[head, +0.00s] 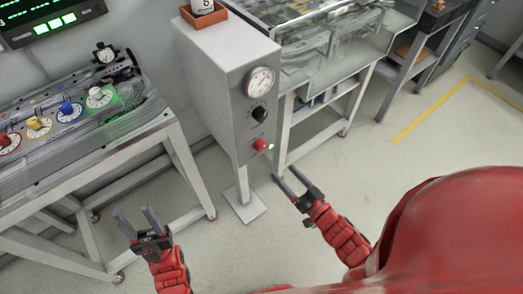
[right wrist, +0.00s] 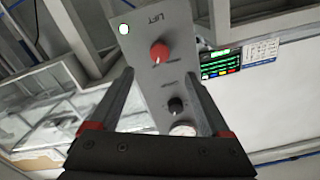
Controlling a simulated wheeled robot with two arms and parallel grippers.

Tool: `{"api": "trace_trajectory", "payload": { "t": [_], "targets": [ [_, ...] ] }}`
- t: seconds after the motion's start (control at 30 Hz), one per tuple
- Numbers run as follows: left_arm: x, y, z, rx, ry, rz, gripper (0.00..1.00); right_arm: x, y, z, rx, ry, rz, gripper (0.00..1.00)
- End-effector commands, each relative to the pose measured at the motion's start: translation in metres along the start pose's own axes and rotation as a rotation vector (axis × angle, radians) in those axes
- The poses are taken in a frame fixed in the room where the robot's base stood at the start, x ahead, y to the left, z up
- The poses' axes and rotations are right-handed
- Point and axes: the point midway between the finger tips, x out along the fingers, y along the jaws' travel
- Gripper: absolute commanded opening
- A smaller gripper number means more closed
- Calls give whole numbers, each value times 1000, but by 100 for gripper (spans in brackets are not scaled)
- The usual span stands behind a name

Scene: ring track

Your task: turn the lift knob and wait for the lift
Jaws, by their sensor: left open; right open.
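The lift knob (head: 260,145) is a red knob low on the front of a grey control box (head: 222,90). In the right wrist view the red knob (right wrist: 159,52) sits below the word LIFT, which appears upside down. A small lamp (head: 271,147) beside it glows green. My right gripper (head: 285,175) is open and empty, in front of and below the knob. In the right wrist view its fingers (right wrist: 157,75) frame the panel, with the knob showing beyond the tips, apart from them. My left gripper (head: 134,211) is open and empty near the left bench.
A black knob (head: 259,114) and a round gauge (head: 260,81) sit above the lift knob. A bench (head: 160,125) with coloured dials stands left. A glass-covered table (head: 345,55) stands behind right. The floor (head: 440,140) at right is clear.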

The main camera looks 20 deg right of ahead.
Motion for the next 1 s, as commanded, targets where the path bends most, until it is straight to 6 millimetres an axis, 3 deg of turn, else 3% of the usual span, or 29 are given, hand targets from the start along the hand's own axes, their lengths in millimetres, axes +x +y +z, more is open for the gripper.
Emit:
{"api": "trace_trajectory", "payload": {
  "t": [0.3,0.5,0.93,1.0],
  "targets": [
    [4,0,-1,0,0,0,50,76,0,-2,0,2,0,81],
    [6,0,-1,0,0,0,50,106,0,-1,-1,2,0,81],
    [6,0,-1,0,0,0,50,116,0,0,0,0,1,81],
    [6,0,-1,0,0,0,50,116,0,0,0,0,1,69]
  ]
}}
